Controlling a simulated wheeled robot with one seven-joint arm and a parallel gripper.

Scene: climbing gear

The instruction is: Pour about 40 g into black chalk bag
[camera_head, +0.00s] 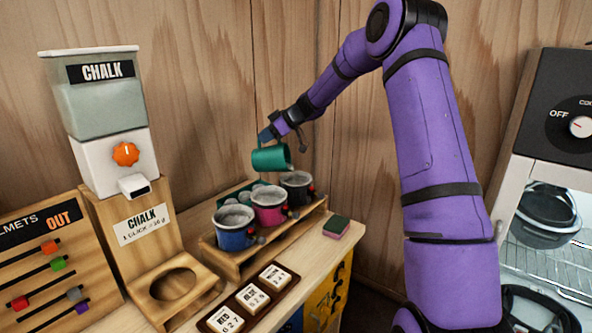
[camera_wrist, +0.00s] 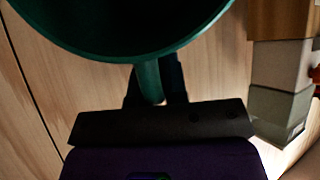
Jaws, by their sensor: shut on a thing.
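A green cup (camera_head: 271,158) is held in the air, tipped on its side with its mouth facing right. My gripper (camera_head: 268,137) is shut on the cup's handle, which shows in the wrist view (camera_wrist: 150,82). The black chalk bag (camera_head: 297,198) stands at the far right end of a row of bags, just below and slightly right of the cup's mouth. A pale patch shows at the mouth; I cannot tell whether chalk is falling. The black bag shows grey-white matter in its opening.
A pink bag (camera_head: 268,214) and a blue bag (camera_head: 235,239) stand beside it on a wooden rack (camera_head: 232,268). A chalk dispenser (camera_head: 113,160) with an orange knob stands left. Number blocks (camera_head: 249,297) lie in front; a sponge (camera_head: 336,227) lies right.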

